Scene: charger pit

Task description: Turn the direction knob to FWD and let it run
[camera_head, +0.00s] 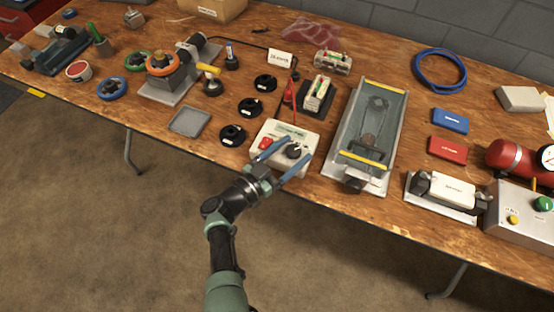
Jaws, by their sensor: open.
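A white control box (270,133) sits near the front edge of the wooden table. It has a red switch (266,143) on its left and a dark round knob (294,151) on its right. The knob's pointer direction and the lettering are too small to read. My gripper (286,155) comes in from the front edge over the box. Its two blue fingers are open, one on each side of the knob. I cannot tell whether they touch it. A grey machine with a belt under a clear guard (373,125) stands to the right of the box.
Black round pieces (232,134) lie left of the box. A grey tray (190,121) is further left. A small device on a black base (318,94) stands behind the box. Red (447,149) and blue (450,121) blocks and a red cylinder (513,158) are at right.

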